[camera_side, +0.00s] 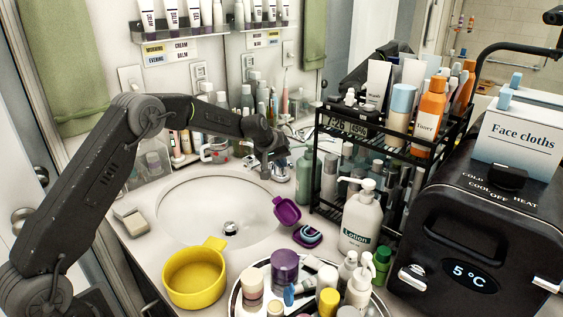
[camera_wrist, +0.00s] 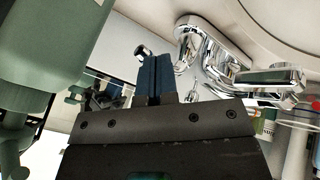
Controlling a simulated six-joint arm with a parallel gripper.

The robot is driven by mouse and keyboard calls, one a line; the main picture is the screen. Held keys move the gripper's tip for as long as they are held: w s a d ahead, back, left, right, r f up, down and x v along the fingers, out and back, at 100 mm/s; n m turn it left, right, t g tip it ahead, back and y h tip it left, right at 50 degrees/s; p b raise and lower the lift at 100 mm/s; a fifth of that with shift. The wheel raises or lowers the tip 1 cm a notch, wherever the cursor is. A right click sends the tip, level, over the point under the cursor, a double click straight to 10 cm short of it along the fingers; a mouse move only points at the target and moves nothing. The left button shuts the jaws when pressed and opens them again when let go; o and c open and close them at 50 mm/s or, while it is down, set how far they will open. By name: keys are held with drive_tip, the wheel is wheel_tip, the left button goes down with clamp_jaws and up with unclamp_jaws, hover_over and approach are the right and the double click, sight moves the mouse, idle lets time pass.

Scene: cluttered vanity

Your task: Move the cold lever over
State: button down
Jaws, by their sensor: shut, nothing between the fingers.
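The chrome faucet (camera_wrist: 205,50) stands at the back edge of the sink; in the side view it (camera_side: 281,172) is partly behind my gripper. In the wrist view one chrome lever (camera_wrist: 272,76) reaches out to the right, and a short chrome end (camera_wrist: 141,50) shows at the left by my fingers. I read no cold mark on either, so I cannot tell which is the cold lever. My gripper (camera_wrist: 153,75) is shut and empty, its fingertips close beside the short chrome end. I cannot tell whether they touch. In the side view my gripper (camera_side: 266,172) hangs over the faucet.
A green bottle (camera_wrist: 45,50) stands close to my gripper; it shows right of the faucet in the side view (camera_side: 304,178). A black rack (camera_side: 385,145) of bottles is further right. A black cooler box (camera_side: 480,235) has a dial marked COLD to HEAT. The sink (camera_side: 205,205) is open.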

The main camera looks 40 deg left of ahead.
drive_tip(key=s+d+r+m, duration=0.2)
drive_tip(key=s+d+r, duration=0.4)
drive_tip(key=s+r, duration=0.45)
drive_tip(key=s+d+r+m, duration=0.3)
drive_tip(key=s+d+r, duration=0.35)
drive_tip(key=s, duration=0.75)
drive_tip(key=s+d+f+m+g, duration=0.1)
drive_tip(key=s+f+m, duration=0.1)
drive_tip(key=s, duration=1.7)
drive_tip(key=shift+s+d+m, duration=0.35)
drive_tip(key=shift+m, duration=0.45)
